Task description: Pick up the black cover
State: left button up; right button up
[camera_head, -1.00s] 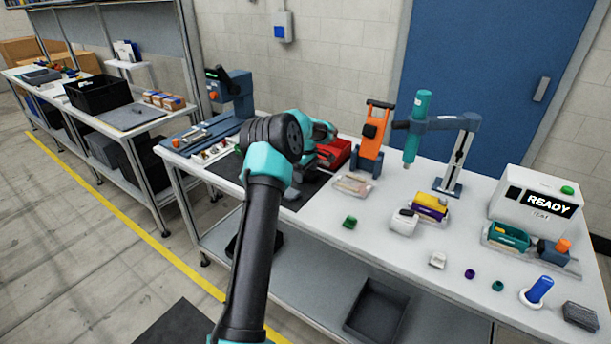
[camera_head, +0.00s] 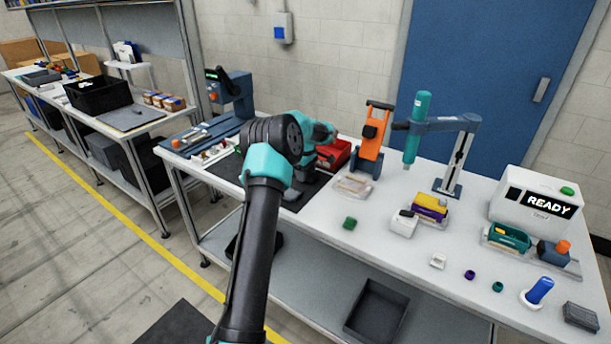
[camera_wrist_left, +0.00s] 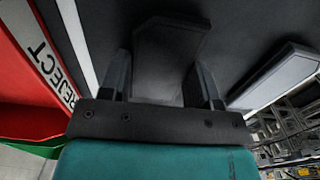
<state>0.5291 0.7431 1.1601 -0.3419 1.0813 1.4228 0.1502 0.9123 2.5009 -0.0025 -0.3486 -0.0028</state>
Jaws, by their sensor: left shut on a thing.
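The black cover (camera_wrist_left: 170,45) shows in the left wrist view as a dark, flat-faced piece between the two fingers. My left gripper (camera_wrist_left: 163,75) is shut on it, with one finger at each side. The far end of the cover is dark against the dark mat, so I cannot tell whether it touches the mat. In the head view my left gripper (camera_head: 303,175) is low over the dark mat (camera_head: 312,190), partly hidden by my own arm, and the cover cannot be made out there. My right gripper is not in view.
A red bin (camera_head: 337,153) labelled REJECT in the wrist view stands close beside the gripper. A grey piece (camera_wrist_left: 278,78) lies on the other side. An orange stand (camera_head: 371,140) and a teal tool on a post (camera_head: 417,128) stand to the right.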

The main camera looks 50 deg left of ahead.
pick_arm(q)
jog(key=shift+r, duration=0.15)
jog(key=shift+r, duration=1.45)
jog(key=shift+s+d+r, duration=0.1)
jog(key=shift+r, duration=0.15)
jog(key=s+d, duration=0.3)
jog(key=d, duration=0.1)
jog(key=s+d+r, duration=0.1)
jog(key=s+d, duration=0.6)
jog(key=d, duration=0.1)
jog(key=shift+s+r, duration=0.15)
jog(key=w+d+r+m, duration=0.2)
jog(key=d+r+m, duration=0.2)
jog(key=d+m, duration=0.3)
jog(key=w+d+r+m, duration=0.2)
jog(key=d+r+m, duration=0.3)
jog(key=d, duration=1.2)
jog(key=w+d+r+m, duration=0.3)
jog(key=d+m, duration=0.5)
jog(key=d, duration=0.4)
jog(key=shift+r+m, duration=0.4)
jog(key=shift+r, duration=0.35)
